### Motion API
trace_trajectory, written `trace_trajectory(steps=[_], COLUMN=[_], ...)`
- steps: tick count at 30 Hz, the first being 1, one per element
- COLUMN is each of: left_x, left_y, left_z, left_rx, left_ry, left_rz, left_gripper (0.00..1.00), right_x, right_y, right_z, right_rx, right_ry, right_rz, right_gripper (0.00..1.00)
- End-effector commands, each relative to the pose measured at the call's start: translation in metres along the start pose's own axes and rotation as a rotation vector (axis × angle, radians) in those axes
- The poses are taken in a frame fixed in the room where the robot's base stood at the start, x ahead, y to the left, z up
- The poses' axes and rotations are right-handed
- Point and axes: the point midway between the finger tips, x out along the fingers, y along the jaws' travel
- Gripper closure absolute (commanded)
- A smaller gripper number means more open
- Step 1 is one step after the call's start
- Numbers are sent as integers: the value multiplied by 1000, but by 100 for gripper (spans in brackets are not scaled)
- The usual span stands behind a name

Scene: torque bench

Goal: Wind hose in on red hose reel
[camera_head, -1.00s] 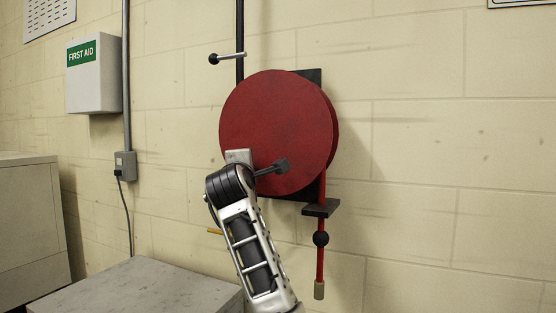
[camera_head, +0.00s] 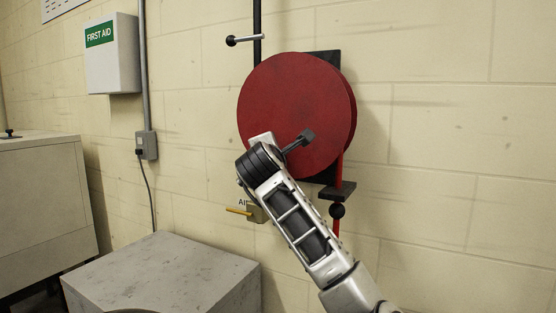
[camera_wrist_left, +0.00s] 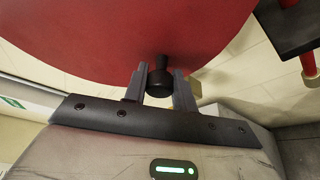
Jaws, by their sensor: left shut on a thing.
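The red hose reel (camera_head: 290,95) is a large round disc on a dark wall plate. Its red hose (camera_head: 337,228) runs down through a black guide bracket (camera_head: 338,190), with a black ball stop (camera_head: 337,210) just below the bracket. My arm hides the hose's lower end. My left gripper (camera_wrist_left: 159,90) is shut on a black crank knob (camera_wrist_left: 160,80) that stands out from the disc; its two fingers sit either side of the knob. My right gripper is out of view.
A grey bench block (camera_head: 150,275) stands below to the left, and a cabinet (camera_head: 45,200) stands farther left. A yellow-handled valve (camera_head: 240,211) is on the wall below the reel. A lever (camera_head: 245,39) sticks out above it. The wall to the right is clear.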

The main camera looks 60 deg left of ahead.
Motion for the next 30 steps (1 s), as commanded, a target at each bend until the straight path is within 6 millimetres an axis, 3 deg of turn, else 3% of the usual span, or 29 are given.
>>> trace_trajectory(steps=[3,4,6,14,19,30], left_x=[0,0,0,0,-13,-99], left_y=[-1,-1,-1,0,0,0], left_z=[-3,-3,-2,-1,-1,-1], left_rx=[-3,-3,-2,0,1,-3], left_ry=[7,7,6,3,2,1], left_rz=[-2,-2,-2,0,3,4], left_gripper=[100,65,51,51,51,51], right_x=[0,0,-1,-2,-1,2], right_y=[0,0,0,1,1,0], right_z=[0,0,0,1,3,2], right_rx=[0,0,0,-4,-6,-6], right_ry=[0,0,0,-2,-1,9], right_rz=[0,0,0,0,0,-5], right_gripper=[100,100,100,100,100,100])
